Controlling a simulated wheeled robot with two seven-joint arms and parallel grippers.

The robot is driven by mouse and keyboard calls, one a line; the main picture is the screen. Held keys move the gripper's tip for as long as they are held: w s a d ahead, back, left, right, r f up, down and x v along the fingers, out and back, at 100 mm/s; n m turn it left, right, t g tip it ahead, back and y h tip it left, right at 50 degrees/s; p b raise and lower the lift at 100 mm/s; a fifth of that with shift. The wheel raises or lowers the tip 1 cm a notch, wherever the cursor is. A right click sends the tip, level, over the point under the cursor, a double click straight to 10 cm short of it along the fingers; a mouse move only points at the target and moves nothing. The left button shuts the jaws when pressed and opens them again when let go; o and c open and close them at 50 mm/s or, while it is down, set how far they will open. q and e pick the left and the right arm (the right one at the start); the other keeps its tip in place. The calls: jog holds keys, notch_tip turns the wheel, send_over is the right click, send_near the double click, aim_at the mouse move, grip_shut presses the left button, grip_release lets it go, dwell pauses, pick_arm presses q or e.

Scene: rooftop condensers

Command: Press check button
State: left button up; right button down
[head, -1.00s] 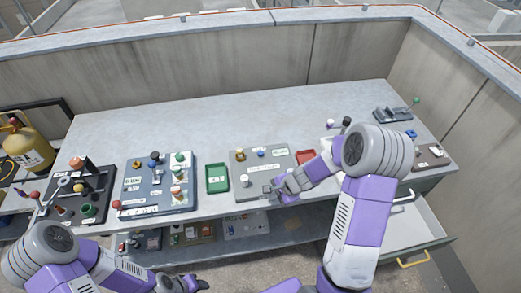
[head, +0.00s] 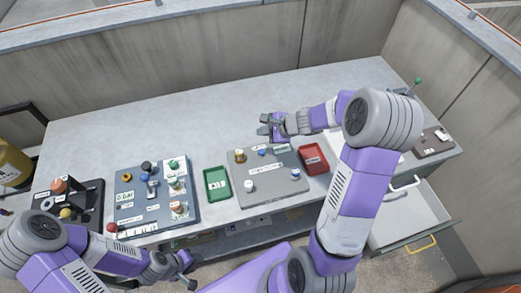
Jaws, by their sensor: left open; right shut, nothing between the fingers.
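A grey board (head: 270,189) lies on the table, with a brass knob (head: 239,156), a small blue button (head: 262,152), a white knob (head: 249,186) and a blue-and-white knob (head: 296,174). Its labels are too small to read, so I cannot tell which piece is the check button. My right gripper (head: 264,128) is shut and empty, just beyond the board's far edge and apart from the knobs. My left gripper (head: 190,275) is open and empty, low in front of the table's front edge.
A green tray (head: 217,184) and a red tray (head: 313,159) flank the board. A blue-grey panel (head: 130,211) with several knobs stands left, and a dark panel (head: 90,197) further left. An open drawer (head: 400,225) juts out at right. The table's back is clear.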

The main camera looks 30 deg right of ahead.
jog(key=b, duration=0.7)
send_over(263, 153)
notch_tip(263, 153, down, 8)
jog(key=shift+d+r, duration=0.1)
jog(key=shift+r, duration=0.1)
jog(key=shift+f+b, duration=0.45)
jog(key=shift+f, duration=0.1)
dwell(1.0)
jog(key=shift+f+b, duration=0.4)
jog(key=shift+b, duration=0.15)
jog(key=shift+f+b, duration=0.65)
jog(key=shift+b, duration=0.05)
dwell(0.6)
jog(key=shift+r, duration=0.2)
jog(key=shift+r+p, duration=0.85)
